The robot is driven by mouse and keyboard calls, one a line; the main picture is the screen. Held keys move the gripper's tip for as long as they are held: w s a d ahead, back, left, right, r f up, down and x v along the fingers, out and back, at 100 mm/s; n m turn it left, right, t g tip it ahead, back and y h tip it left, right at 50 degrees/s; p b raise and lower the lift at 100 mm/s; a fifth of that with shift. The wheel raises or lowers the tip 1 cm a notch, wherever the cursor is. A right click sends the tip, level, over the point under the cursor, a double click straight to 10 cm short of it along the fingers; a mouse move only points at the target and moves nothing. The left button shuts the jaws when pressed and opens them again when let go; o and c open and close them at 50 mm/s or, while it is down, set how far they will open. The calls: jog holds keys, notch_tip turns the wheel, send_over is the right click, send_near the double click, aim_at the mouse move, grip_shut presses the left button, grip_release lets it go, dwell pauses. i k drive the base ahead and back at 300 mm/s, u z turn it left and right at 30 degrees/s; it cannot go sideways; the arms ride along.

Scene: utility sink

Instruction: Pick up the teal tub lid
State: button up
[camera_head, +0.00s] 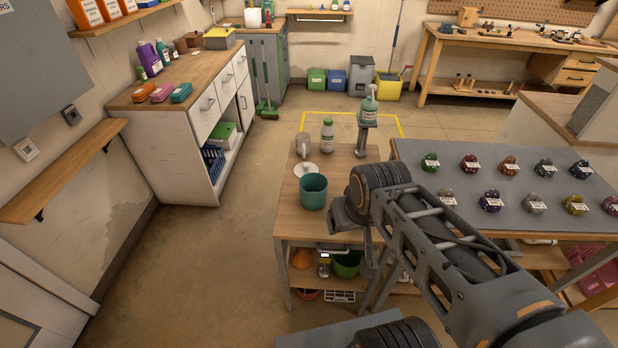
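A teal tub (313,192) stands upright on the wooden table, and its top looks open. A flat white disc (306,170) with a small raised middle lies just behind it; I cannot tell whether it is the tub's lid. No separate teal lid can be made out. My arm reaches in from the lower right.
A grey-white mug (303,146), a white bottle with a green cap (327,135) and a pump bottle (369,108) on a stand are behind the tub. A grey-topped table (470,180) with several labelled items is at the right. Floor is clear at the left.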

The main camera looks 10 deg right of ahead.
aim_at(303, 168)
jog(key=u, duration=1.7)
jog(key=i, duration=3.4)
jog(key=z, duration=3.75)
jog(key=i, duration=1)
jog(key=z, duration=0.05)
